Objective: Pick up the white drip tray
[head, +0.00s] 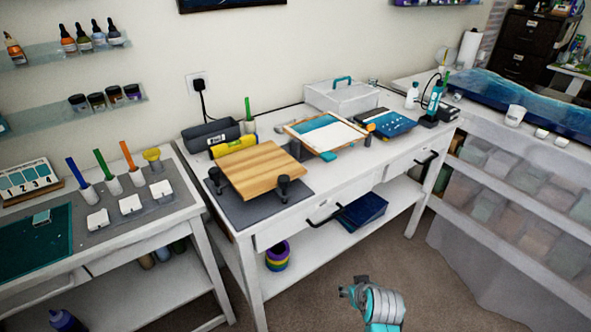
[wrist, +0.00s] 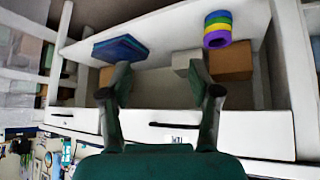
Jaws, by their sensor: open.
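I cannot pick out a white drip tray with certainty in either view. In the head view, a pale lidded box (head: 342,97) with a teal handle stands at the back of the middle table, and a wood-framed panel (head: 325,135) in teal and white lies in front of it. My gripper (head: 347,291) is low in front of the table, over the floor, away from both. In the wrist view my gripper (wrist: 160,70) is open and empty, with its two dark fingers spread before the drawers and lower shelf.
The middle table (head: 290,215) also bears a wooden board (head: 262,170) on dark clamps. Its lower shelf holds a dark blue stack (head: 362,210) and rainbow rolls (head: 277,256). In the wrist view, the shelf also holds a small white block (wrist: 185,62). Brown carpet (head: 440,270) is clear around my gripper.

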